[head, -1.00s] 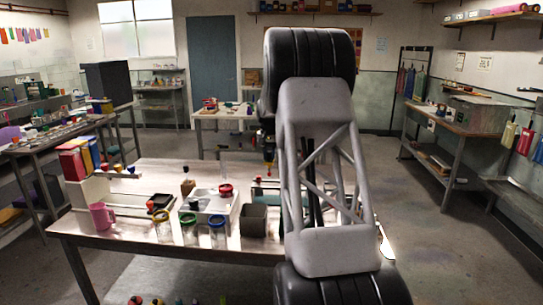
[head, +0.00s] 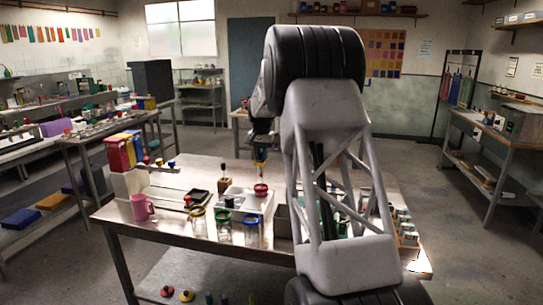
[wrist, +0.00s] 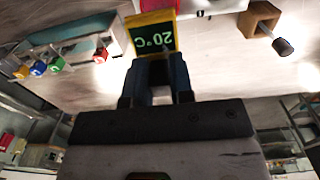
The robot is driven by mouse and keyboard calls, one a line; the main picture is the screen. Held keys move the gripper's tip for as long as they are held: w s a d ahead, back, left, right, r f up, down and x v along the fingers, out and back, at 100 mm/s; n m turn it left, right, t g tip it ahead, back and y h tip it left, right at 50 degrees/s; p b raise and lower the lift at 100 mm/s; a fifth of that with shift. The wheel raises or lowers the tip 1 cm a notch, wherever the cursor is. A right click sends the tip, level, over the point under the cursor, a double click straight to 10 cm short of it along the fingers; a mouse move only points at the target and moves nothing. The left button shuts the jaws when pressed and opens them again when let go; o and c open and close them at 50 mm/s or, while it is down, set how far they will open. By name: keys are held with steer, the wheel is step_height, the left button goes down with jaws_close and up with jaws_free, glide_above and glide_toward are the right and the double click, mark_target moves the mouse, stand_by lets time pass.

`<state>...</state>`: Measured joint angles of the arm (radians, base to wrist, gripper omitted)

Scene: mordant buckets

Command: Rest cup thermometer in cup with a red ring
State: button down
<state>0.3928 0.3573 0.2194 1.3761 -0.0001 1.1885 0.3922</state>
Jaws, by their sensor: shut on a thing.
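My gripper (head: 261,140) is shut on the cup thermometer (wrist: 152,38), a yellow-framed piece with a dark display reading 20°C. In the head view the thermometer (head: 260,158) hangs upright below my gripper, right above the cup with a red ring (head: 261,189). That cup is at the white tray (head: 236,203). I cannot tell whether the thermometer's thin lower end is inside the red ring or just above or behind it. The red-ringed cup does not show clearly in the wrist view.
Clear cups with yellow (head: 197,221), green (head: 224,227) and blue (head: 252,232) rings stand at the bench's front. A wooden block (head: 223,185) with a dark-topped tool is behind the tray. A pink mug (head: 142,208) stands left. My arm hides much of the right.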

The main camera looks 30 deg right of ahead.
mark_target(261, 161)
steer(key=shift+f, duration=0.15)
stand_by(0.5)
step_height(261, 161, down, 10)
steer(key=shift+f, duration=0.15)
stand_by(1.7)
steer(key=shift+f, duration=0.1)
steer(key=c, duration=0.9)
jaws_free()
steer(key=shift+r, duration=3.9)
steer(key=shift+a, duration=0.15)
